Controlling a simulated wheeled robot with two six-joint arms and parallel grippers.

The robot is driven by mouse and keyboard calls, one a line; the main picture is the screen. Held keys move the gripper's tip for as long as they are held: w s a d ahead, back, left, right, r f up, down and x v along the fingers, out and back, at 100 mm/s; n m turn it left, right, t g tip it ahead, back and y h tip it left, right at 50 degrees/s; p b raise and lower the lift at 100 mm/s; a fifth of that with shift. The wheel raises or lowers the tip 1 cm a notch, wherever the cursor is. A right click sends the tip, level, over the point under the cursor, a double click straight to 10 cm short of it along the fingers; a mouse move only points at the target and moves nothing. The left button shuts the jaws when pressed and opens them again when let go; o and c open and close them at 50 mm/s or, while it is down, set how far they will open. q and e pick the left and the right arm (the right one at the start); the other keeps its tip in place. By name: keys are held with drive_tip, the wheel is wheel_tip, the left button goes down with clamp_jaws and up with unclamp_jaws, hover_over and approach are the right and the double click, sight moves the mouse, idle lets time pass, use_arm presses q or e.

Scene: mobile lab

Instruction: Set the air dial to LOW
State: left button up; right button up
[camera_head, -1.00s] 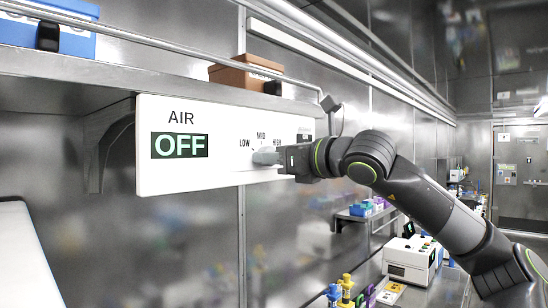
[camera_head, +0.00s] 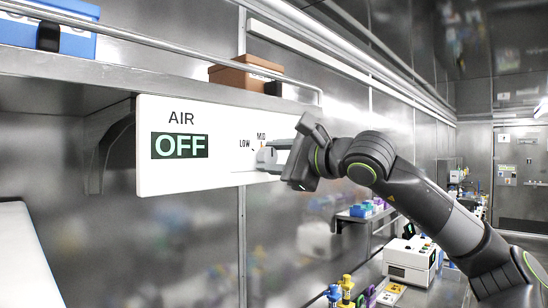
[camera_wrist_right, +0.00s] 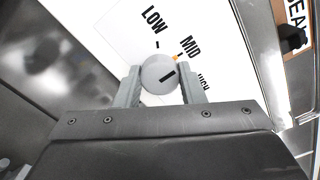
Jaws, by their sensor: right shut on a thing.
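The white air panel (camera_head: 218,185) hangs on the wall under a shelf, and its display (camera_head: 180,145) reads OFF. The round grey dial (camera_wrist_right: 158,78) sits between the two fingers of my right gripper (camera_wrist_right: 160,84) in the right wrist view. My right gripper (camera_head: 270,158) is shut on the dial, with its body tilted. A dark line shows on the dial's face; an orange mark (camera_wrist_right: 176,58) lies beside it near MID. LOW (camera_wrist_right: 152,20) and MID (camera_wrist_right: 190,46) are readable; HIGH is partly hidden by a finger. My left gripper is out of view.
A metal shelf (camera_head: 110,72) above the panel holds a blue box (camera_head: 50,40) and a brown box (camera_head: 245,75). Below right, a bench carries a white device (camera_head: 408,262) and several small coloured items. The space in front of the panel's left part is clear.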

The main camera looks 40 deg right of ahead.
drive_tip(key=n, duration=0.5)
drive_tip(key=shift+n, duration=0.3)
drive_tip(key=n, duration=0.5)
drive_tip(key=shift+f+n, duration=0.1)
drive_tip(key=shift+n, duration=0.2)
drive_tip(key=o, duration=1)
